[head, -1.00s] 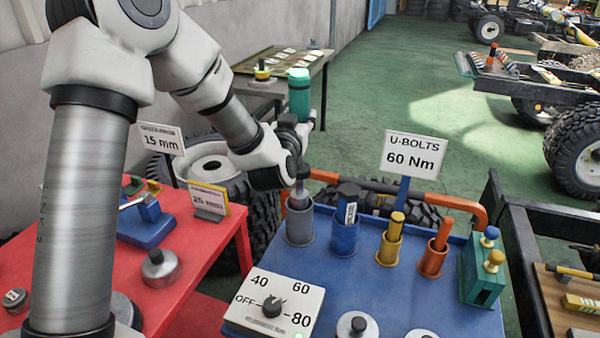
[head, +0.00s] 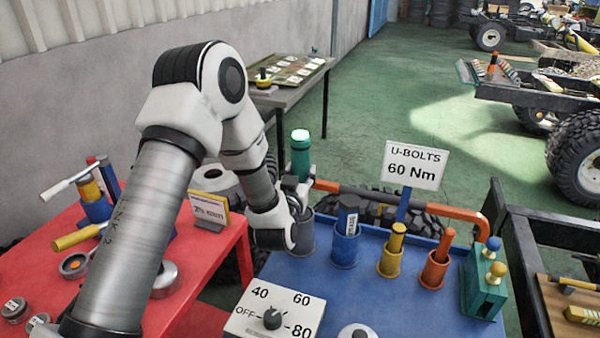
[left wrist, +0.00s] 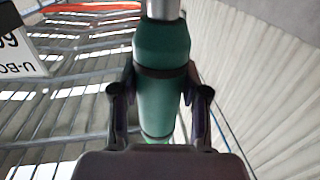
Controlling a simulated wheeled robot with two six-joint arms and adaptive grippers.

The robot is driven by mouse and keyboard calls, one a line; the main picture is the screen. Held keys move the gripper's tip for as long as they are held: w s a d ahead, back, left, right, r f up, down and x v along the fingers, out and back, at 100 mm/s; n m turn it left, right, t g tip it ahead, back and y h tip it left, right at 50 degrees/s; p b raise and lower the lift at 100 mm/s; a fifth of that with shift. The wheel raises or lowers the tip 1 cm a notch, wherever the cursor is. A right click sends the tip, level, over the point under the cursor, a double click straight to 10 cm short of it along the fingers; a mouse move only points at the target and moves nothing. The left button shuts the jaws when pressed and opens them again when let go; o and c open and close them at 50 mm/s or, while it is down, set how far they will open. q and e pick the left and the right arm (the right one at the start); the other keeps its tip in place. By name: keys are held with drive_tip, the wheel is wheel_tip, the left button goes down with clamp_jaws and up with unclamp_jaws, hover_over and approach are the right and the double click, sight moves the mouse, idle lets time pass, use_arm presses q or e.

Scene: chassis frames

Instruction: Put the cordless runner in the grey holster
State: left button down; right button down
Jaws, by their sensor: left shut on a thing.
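The cordless runner (head: 300,155) is a green cylinder standing roughly upright at the left back of the blue table. My left gripper (head: 296,195) is shut on it. In the left wrist view, the runner (left wrist: 160,100) with its silver end sits between both fingers of my left gripper (left wrist: 160,112). The grey holster (head: 305,238) is directly below my left gripper, partly covered by it. The runner's lower end is hidden by the gripper and holster, so I cannot tell how deep it sits. My right gripper is not in view.
Yellow (head: 391,258) and orange (head: 435,268) holsters follow. A dial box (head: 272,316) is in front, a U-BOLTS 60 Nm sign (head: 415,165) behind. The red table (head: 215,270) is at left.

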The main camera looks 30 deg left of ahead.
use_arm(q)
drive_tip(key=c, duration=0.6)
unclamp_jaws()
drive_tip(key=shift+f, duration=0.1)
drive_tip(key=shift+s+r, duration=0.1)
drive_tip(key=shift+r, duration=0.1)
drive_tip(key=v, duration=1.2)
drive_tip(key=shift+b, duration=0.35)
